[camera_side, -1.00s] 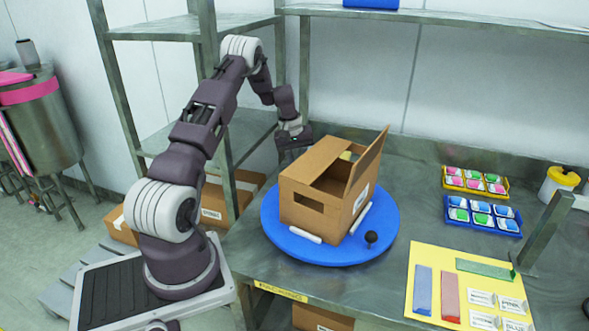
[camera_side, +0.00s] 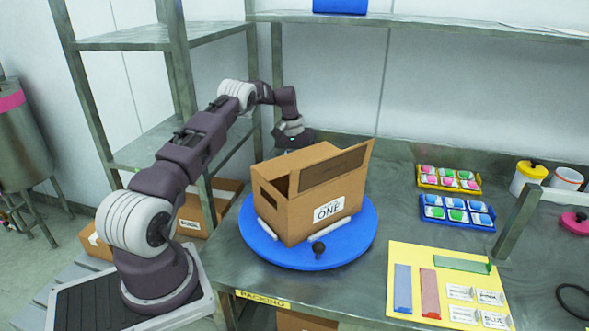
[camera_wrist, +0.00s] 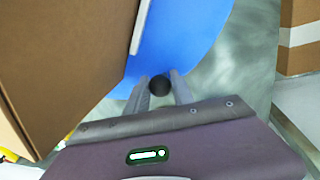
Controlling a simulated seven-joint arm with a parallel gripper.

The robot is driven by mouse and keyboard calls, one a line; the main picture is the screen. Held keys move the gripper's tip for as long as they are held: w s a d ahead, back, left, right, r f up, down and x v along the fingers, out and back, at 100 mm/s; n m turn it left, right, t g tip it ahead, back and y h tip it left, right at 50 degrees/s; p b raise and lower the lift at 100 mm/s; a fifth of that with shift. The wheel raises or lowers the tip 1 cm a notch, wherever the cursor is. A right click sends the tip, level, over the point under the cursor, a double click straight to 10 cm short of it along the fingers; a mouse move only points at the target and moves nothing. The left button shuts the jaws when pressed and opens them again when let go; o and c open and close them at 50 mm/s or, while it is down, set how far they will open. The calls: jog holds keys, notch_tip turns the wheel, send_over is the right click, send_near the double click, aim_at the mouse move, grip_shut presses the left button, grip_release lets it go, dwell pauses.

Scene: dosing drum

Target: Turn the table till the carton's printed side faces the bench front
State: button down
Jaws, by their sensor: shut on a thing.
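The brown carton (camera_side: 282,212) stands upright on the blue round turntable (camera_side: 262,246), its flap raised. Its printed side, with a white label reading ONE (camera_side: 328,212), shows in the side view and faces front and right, at an angle to the bench front. A black knob (camera_side: 318,248) stands on the turntable's front rim. My gripper (camera_side: 293,140) is behind the carton, its fingers hidden there. In the wrist view my gripper (camera_wrist: 160,78) is shut on another black knob (camera_wrist: 160,87) at the turntable's edge, close beside the carton's wall (camera_wrist: 62,60).
White bars (camera_side: 268,230) lie along the carton's base. A yellow board (camera_side: 400,255) with coloured strips and cards is on the right; yellow (camera_side: 448,187) and blue (camera_side: 457,225) trays are behind it. A shelf rack (camera_side: 180,95) stands close to my arm at the left.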

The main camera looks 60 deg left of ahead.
jog(key=shift+w+d+m, duration=0.3)
jog(key=shift+w+m, duration=0.2)
jog(key=shift+w, duration=0.25)
jog(key=c, duration=1.1)
grip_release()
